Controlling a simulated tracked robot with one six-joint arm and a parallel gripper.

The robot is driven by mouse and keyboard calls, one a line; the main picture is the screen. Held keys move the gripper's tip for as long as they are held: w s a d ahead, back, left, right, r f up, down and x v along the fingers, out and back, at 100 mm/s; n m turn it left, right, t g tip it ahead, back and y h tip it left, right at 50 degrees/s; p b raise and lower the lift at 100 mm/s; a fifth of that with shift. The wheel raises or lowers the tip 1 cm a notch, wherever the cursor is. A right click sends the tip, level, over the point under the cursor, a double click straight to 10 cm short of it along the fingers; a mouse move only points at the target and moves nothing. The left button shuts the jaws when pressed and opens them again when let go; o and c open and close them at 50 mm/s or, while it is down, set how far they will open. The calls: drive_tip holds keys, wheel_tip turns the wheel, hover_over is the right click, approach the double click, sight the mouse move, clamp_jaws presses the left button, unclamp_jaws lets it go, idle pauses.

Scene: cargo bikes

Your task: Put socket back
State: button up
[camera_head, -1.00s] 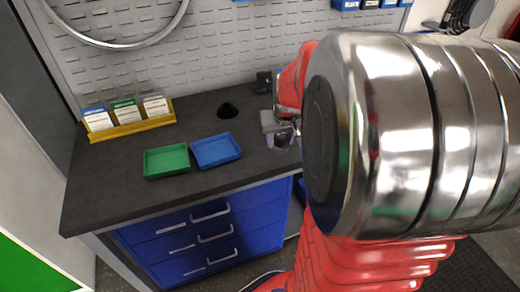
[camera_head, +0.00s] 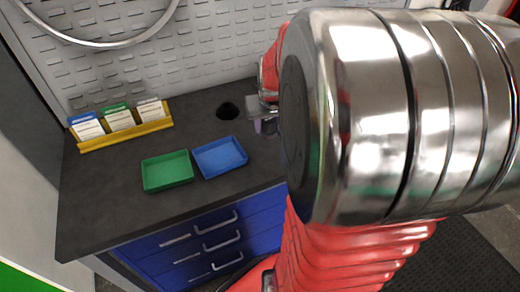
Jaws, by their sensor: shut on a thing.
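My gripper (camera_head: 262,112) shows only in part at the left edge of my large chrome arm link, which hides most of it. It is above the dark workbench top, just right of a round black spot (camera_head: 228,110), which may be a hole or a dark round piece. A grey block-like part and a small pale purplish part show at the gripper's end. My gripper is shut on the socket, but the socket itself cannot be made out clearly.
A green tray (camera_head: 144,174) and a blue tray (camera_head: 221,157) lie side by side on the bench (camera_head: 95,195). A yellow holder (camera_head: 127,136) with cards stands at the back left. Blue drawers (camera_head: 200,240) are below. A pegboard (camera_head: 215,45) rises behind. The bench's left front is clear.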

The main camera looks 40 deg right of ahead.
drive_tip(key=shift+d, duration=0.1)
drive_tip(key=shift+s+f, duration=0.15)
drive_tip(key=shift+f, duration=0.05)
drive_tip(key=shift+d+f, duration=0.1)
drive_tip(key=shift+f, duration=2.85)
drive_tip(key=shift+f, duration=1.85)
drive_tip(key=o, duration=1.5)
drive_tip(key=shift+f, duration=0.1)
